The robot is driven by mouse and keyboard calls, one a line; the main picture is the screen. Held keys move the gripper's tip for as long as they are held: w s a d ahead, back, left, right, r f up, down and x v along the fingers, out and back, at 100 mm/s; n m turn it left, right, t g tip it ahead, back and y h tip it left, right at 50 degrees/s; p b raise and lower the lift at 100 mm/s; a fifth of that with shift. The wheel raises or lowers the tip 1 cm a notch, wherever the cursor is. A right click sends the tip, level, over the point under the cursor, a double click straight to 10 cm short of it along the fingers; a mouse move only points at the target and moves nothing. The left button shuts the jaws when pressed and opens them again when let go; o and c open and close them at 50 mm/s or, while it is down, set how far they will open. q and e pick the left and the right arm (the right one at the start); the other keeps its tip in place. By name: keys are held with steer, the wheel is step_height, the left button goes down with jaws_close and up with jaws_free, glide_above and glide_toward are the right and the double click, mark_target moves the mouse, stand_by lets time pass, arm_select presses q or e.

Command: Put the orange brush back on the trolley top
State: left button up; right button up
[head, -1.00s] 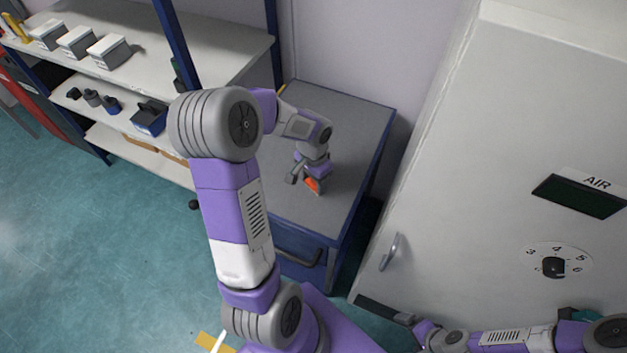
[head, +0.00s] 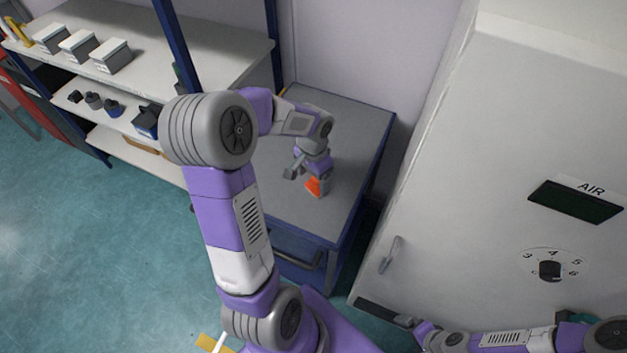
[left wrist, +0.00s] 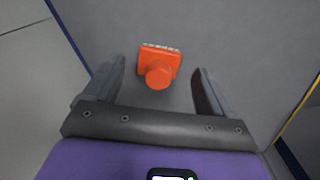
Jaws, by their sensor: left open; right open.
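The orange brush (head: 314,187) rests on the grey trolley top (head: 345,125), near its front. My left gripper (head: 308,178) is low over the trolley top with its fingers apart around the brush. In the left wrist view the brush (left wrist: 158,66) shows between the two open fingers (left wrist: 158,85), with a gap on each side. Its round knob faces the camera and pale bristles show along its far edge. My right gripper (head: 406,321) is at the lower right by the cabinet's foot, small and partly hidden, away from the brush.
A shelf unit (head: 215,55) with several grey boxes stands left of the trolley, its blue post (head: 178,45) close to my left arm. A large grey cabinet (head: 480,150) with a dial stands on the right. The back of the trolley top is bare.

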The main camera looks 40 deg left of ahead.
mark_target(313, 180)
arm_select(q)
step_height(313, 180, up, 9)
steer(key=p, duration=0.2)
steer(key=shift+f, duration=0.1)
stand_by(0.4)
